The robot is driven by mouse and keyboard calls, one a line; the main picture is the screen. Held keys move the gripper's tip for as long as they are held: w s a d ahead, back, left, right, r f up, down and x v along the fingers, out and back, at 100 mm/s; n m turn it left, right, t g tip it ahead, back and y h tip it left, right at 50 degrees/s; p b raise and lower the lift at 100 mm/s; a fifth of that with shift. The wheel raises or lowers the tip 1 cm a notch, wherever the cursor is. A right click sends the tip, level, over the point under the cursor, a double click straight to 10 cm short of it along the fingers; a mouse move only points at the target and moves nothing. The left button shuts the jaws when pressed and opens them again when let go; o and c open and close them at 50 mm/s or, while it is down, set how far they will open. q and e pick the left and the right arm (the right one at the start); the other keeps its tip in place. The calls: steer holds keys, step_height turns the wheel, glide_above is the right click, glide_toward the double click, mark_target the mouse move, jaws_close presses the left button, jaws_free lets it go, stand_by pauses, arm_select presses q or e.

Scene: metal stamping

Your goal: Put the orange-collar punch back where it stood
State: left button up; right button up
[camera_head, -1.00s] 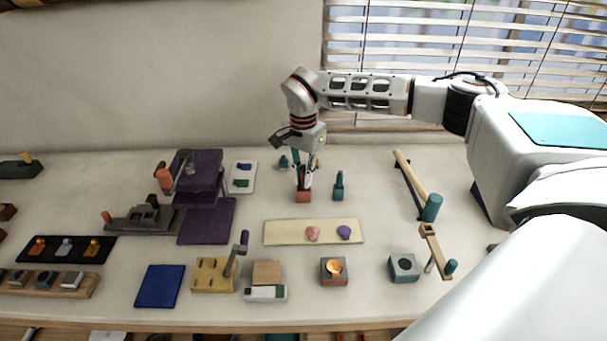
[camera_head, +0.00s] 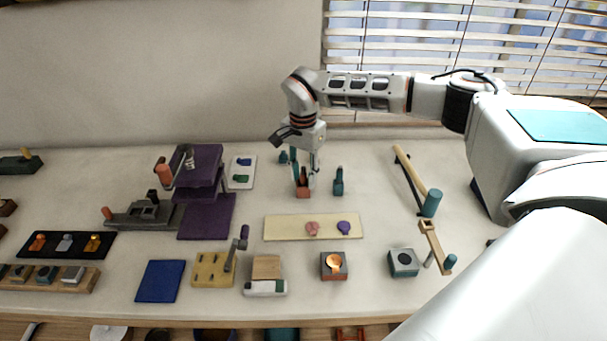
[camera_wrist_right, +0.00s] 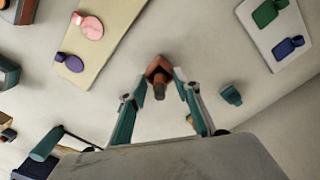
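The orange-red block with an upright dark-tipped post, which I take for the orange-collar punch in its stand, (camera_head: 303,190) is on the back middle of the table. It also shows in the right wrist view (camera_wrist_right: 160,89). My right gripper (camera_head: 304,171) points down over it. In the right wrist view its teal fingers (camera_wrist_right: 162,82) stand on either side of the post, with gaps visible, so it looks open. The collar itself is too small to tell from the block. My left gripper is not in view.
A teal piece (camera_head: 338,182) stands close to the right, another (camera_head: 283,157) behind left. A white board (camera_head: 248,163) and purple press (camera_head: 207,218) are at left. A cream board (camera_head: 285,229) with pink and purple tags lies in front. A hammer (camera_head: 411,173) lies at right.

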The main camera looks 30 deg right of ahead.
step_height(320, 180, up, 12)
stand_by(0.6)
